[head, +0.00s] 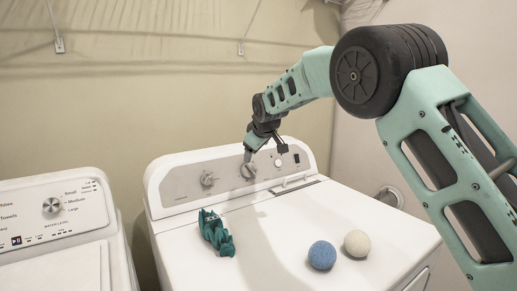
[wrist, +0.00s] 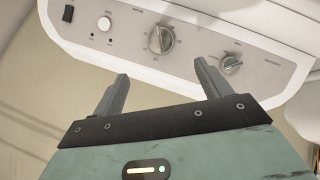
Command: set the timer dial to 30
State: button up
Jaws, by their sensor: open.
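The dryer's panel carries a larger grey dial (head: 248,170) with small print around it, likely the timer dial, and a smaller knob (head: 208,179) to its left. In the wrist view the larger dial (wrist: 161,40) lies just beyond and between my fingertips, apart from them; the smaller knob (wrist: 231,63) is to the right. The printed numbers are too small to read, so I cannot tell the setting. My gripper (wrist: 160,72) is open and empty. In the head view my gripper (head: 248,156) is right at the larger dial and partly covers it.
A white button (head: 278,162) and a black switch (head: 296,158) sit right of the dial. A washer (head: 55,235) stands at left.

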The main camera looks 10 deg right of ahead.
jog(key=shift+v, duration=1.15)
jog(key=s+a+f+g+y, duration=0.1)
jog(key=s+a+f+g, duration=0.15)
jog(key=s, duration=0.75)
jog(key=s+a+f+g+y, duration=0.15)
jog(key=s+a, duration=0.25)
jog(key=s, duration=0.7)
jog(key=s+a+f+g, duration=0.2)
jog(key=s+a+f, duration=0.15)
jog(key=s, duration=0.65)
jog(key=s+d+f+g+h, duration=0.1)
jog(key=s+d+f, duration=0.1)
jog(key=s, duration=0.9)
jog(key=s+d+f+g, duration=0.1)
jog(key=s+d+f, duration=0.1)
jog(key=s, duration=0.9)
jog(key=shift+s+f+m+g+h+p, duration=0.15)
jog(key=shift+f+m+g+h+p, duration=0.1)
jog(key=shift+m+g+h+p, duration=0.1)
